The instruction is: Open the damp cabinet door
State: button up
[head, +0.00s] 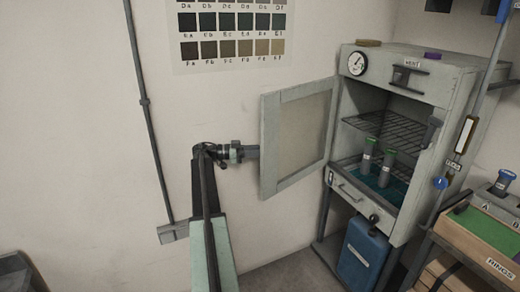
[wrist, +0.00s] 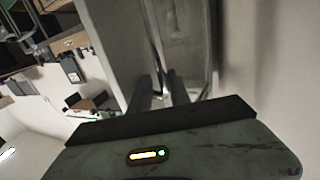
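The damp cabinet (head: 392,150) is a grey-green box at the right of the head view. Its door (head: 295,140), a pale framed panel, stands wide open, swung out to the left. The inside shows a wire shelf and bottles. My gripper (head: 253,152) is at the door's free left edge, with its fingertips partly hidden by the door. In the wrist view my gripper (wrist: 165,90) has two dark fingers with a narrow gap, close against a grey surface with a long thin bar. Whether they hold that bar is unclear. The door's outer face and handle are hidden in the head view.
A bench with a green-topped tray (head: 485,228) stands at the right. A wall pipe (head: 147,120) runs down behind my arm. Bare wall lies left of the door.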

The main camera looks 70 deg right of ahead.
jog(key=s+a+r+p, duration=0.1)
jog(key=s+a, duration=0.3)
jog(key=a, duration=1)
jog(key=shift+s+r, duration=0.2)
jog(key=shift+r, duration=0.15)
jog(key=shift+a, duration=0.1)
jog(key=shift+c, duration=0.3)
